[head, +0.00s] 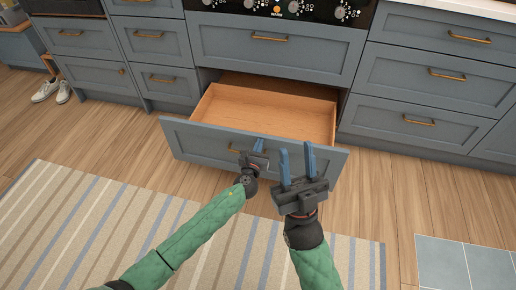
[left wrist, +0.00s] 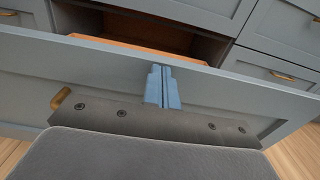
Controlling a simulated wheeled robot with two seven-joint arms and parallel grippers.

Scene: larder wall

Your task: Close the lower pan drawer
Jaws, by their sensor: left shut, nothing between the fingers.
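The lower pan drawer (head: 190,135) stands pulled out below the oven, with its wooden inside empty. Its blue-grey front also shows in the left wrist view (left wrist: 60,60), with a brass handle (left wrist: 60,97). My left gripper (head: 258,145) is shut and empty, its blue fingers pointing at the drawer front near the handle (head: 238,149). In the left wrist view the closed fingers (left wrist: 163,85) overlap the front just below its top edge; I cannot tell whether they touch it. My right gripper (head: 297,160) is open and empty before the right part of the front.
The closed upper pan drawer (head: 270,50) is above the open one. Closed drawers stand left (head: 155,45) and right (head: 430,85). A striped rug (head: 90,220) lies on the wooden floor. White shoes (head: 47,91) stand at far left.

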